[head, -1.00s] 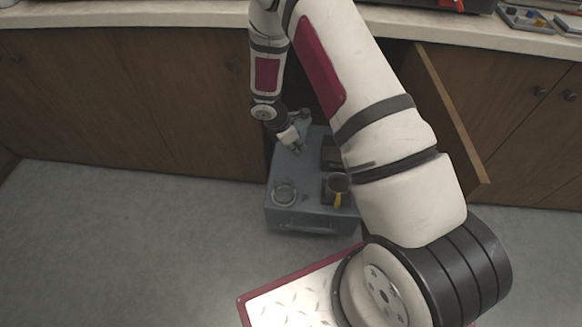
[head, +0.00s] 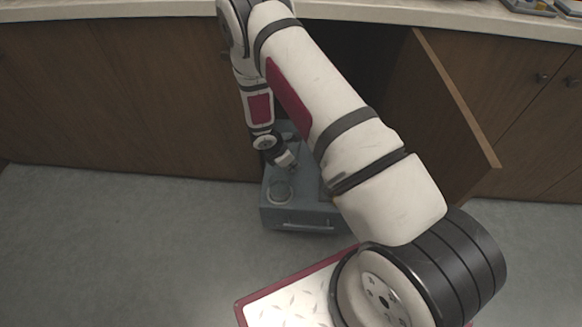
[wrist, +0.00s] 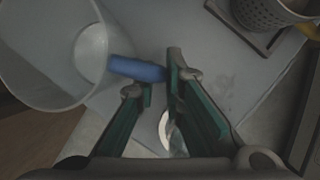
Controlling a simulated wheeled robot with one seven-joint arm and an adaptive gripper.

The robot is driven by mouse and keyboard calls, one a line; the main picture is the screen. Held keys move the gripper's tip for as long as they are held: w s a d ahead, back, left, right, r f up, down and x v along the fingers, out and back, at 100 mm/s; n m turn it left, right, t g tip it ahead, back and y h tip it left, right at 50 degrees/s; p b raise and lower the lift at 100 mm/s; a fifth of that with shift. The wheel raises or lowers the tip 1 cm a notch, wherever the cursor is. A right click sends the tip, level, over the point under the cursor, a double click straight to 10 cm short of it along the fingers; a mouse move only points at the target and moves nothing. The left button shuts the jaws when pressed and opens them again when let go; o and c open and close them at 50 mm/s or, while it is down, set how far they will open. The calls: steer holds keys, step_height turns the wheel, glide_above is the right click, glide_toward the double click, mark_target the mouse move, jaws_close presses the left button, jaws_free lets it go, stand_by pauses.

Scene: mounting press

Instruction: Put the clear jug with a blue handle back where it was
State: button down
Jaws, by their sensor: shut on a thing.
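The clear jug (wrist: 40,55) fills the left of the wrist view, tilted in the picture, with its open mouth toward the camera. Its blue handle (wrist: 138,69) lies between the fingertips of my gripper (wrist: 158,88), which is shut on it. In the head view my gripper (head: 291,168) is over the grey pull-out drawer (head: 315,213); I cannot make out the jug there, behind my arm. A pale ring (head: 279,191) shows on the drawer's top near its front left. In the wrist view a pale ring (wrist: 166,128) shows partly behind my fingers.
A perforated grey cup (wrist: 268,12) with a yellow handle (wrist: 312,28) stands in a dark holder at the upper right of the wrist view. An open cabinet door (head: 450,120) stands right of the drawer. The counter (head: 120,10) runs above; floor at left is clear.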

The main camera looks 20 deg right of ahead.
steer(key=shift+f, duration=0.25)
steer(key=shift+f, duration=0.2)
steer(key=c, duration=1.7)
jaws_free()
steer(key=shift+r, duration=0.2)
